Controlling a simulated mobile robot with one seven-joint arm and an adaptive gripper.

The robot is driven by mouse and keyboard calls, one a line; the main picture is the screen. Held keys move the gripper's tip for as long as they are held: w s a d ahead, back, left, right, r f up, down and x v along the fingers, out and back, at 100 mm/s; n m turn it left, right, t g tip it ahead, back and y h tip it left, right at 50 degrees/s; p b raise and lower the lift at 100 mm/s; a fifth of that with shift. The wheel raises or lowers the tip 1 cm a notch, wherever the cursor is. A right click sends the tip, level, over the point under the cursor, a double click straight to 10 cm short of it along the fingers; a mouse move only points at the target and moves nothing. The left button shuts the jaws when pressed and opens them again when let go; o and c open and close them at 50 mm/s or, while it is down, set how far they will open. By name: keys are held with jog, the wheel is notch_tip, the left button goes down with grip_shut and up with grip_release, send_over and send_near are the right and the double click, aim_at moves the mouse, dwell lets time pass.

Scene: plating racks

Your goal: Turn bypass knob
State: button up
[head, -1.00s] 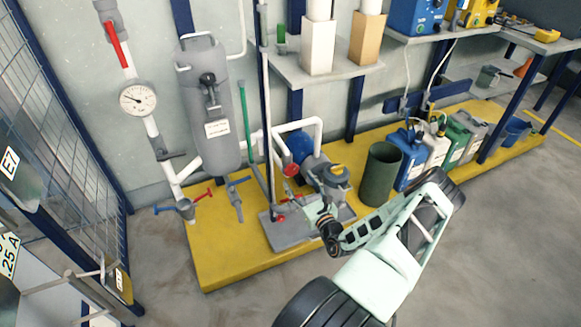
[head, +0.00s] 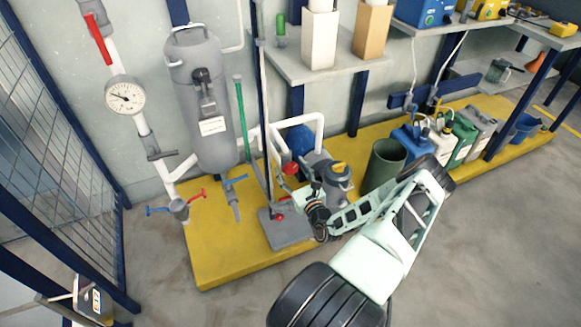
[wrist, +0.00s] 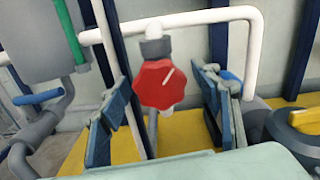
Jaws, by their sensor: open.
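A red octagonal knob (wrist: 160,84) sits on a grey valve body in the white pipework. A white line on its face slants toward the upper right. It also shows in the head view as a small red spot (head: 290,168) near the blue round part. My gripper (wrist: 165,108) is open and empty. In the wrist view its two blue-grey fingers stand left and right of the knob, with a gap on each side. How far the fingertips are from the knob in depth is hard to tell. In the head view my gripper (head: 297,187) is just below the knob, partly hidden by my wrist.
A white pipe (wrist: 250,55) loops over and right of the knob. A green rod (wrist: 72,35) and a blue-handled valve (wrist: 38,97) stand left. A grey pump (head: 338,175) with a yellow top is close right. A yellow platform (head: 225,255) lies below.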

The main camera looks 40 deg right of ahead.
jog(key=c, duration=1.2)
jog(key=m+p, duration=0.1)
jog(key=m, duration=0.1)
jog(key=shift+r+m, duration=0.1)
jog(key=shift+m, duration=0.3)
jog(key=shift+m+p, duration=0.4)
jog(key=shift+m, duration=1.1)
